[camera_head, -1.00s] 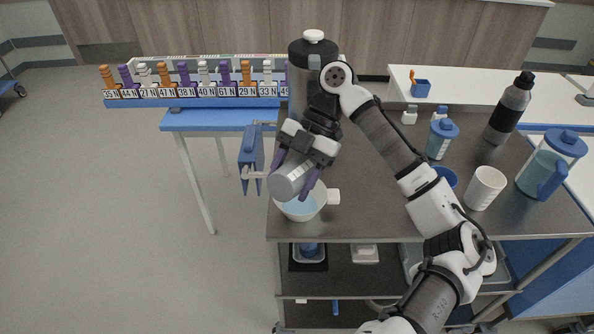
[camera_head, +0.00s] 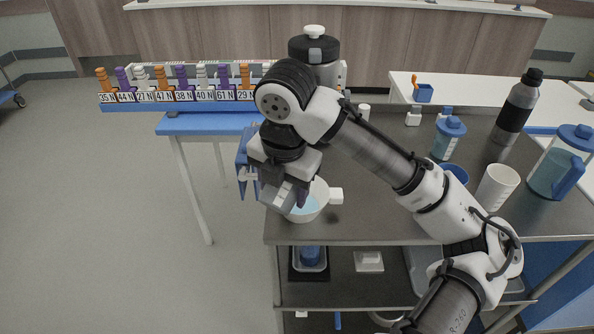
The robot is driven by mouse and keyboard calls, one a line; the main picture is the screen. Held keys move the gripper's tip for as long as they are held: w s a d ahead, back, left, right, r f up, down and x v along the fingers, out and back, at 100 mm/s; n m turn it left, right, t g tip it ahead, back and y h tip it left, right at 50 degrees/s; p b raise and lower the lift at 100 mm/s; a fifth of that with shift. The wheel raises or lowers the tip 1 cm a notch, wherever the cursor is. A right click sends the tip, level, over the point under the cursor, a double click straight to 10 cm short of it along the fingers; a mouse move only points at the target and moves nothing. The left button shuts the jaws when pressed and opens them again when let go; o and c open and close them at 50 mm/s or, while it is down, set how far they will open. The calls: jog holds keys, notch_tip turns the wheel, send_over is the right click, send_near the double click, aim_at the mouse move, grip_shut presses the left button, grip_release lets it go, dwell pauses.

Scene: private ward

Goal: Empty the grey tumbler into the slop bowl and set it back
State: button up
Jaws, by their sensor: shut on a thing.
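The tumbler is tilted, over the left part of the slop bowl. The slop bowl (camera_head: 322,204) is white with a stub handle on its right and stands at the front left corner of the dark cart top. Pale blue liquid shows in the bowl. My wrist and the tumbler hide the bowl's left side. I cannot see into the tumbler or tell whether liquid is leaving it.
A white cup (camera_head: 497,187), a blue cup (camera_head: 455,172), a blue-lidded shaker (camera_head: 447,140), a black-topped bottle (camera_head: 517,108) and a jug (camera_head: 558,165) stand on the right. A large canister (camera_head: 315,48) stands behind my wrist. A blue holder (camera_head: 243,170) hangs at the cart's left edge.

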jog(key=shift+f+t+h+b, duration=0.2)
jog(key=shift+t+h+b, duration=0.2)
jog(key=shift+t+b, duration=0.35)
jog(key=shift+t+h+b, duration=0.4)
jog(key=shift+t+b, duration=0.25)
jog(key=shift+t+h+b, duration=0.3)
jog(key=shift+t+b, duration=0.05)
jog(key=shift+t, duration=0.25)
jog(key=shift+w+d+r+t, duration=0.1)
jog(key=shift+w+r+t, duration=0.05)
jog(key=shift+r+t, duration=0.25)
